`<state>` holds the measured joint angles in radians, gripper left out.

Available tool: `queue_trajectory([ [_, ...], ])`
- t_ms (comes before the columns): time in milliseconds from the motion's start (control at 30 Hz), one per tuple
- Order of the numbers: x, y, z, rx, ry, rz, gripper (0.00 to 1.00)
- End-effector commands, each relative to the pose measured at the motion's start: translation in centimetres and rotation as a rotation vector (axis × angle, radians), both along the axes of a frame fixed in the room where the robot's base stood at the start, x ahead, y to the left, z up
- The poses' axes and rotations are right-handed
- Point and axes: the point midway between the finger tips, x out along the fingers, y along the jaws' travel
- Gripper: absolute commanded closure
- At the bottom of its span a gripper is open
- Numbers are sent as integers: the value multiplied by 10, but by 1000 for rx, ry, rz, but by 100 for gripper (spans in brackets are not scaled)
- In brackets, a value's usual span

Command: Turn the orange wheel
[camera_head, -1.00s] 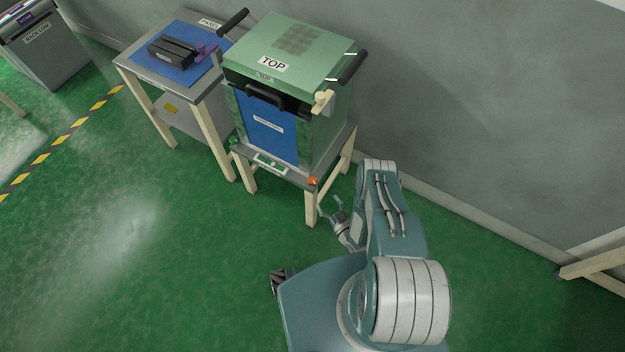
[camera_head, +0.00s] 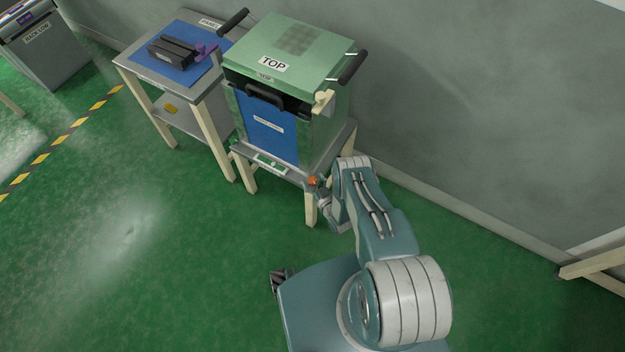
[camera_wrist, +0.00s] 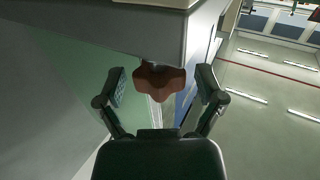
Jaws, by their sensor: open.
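The orange wheel (camera_head: 312,181) is a small lobed knob at the front right corner of the stand under the green box. In the wrist view the wheel (camera_wrist: 158,80) looks dark orange-brown and sits just below the grey edge of the stand. My gripper (camera_wrist: 160,88) is open, with one finger on each side of the wheel. The fingers look apart from it, with gaps on both sides. In the head view my gripper (camera_head: 320,190) is small and close by the wheel, partly hidden by my own wrist.
The green box (camera_head: 290,45) marked TOP, with a blue front panel (camera_head: 268,132) and black handles, stands on the stand (camera_head: 335,145). A side table (camera_head: 205,90) holds a blue mat and a black object with a purple part. The wall is behind; green floor is free at left.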

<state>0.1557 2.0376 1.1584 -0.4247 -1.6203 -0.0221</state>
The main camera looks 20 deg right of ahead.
Motion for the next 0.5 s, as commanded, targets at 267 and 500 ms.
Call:
queue_trajectory([
  [267,0,0,0,0,0,0,96],
  [500,0,0,0,-1,0,-2,96],
])
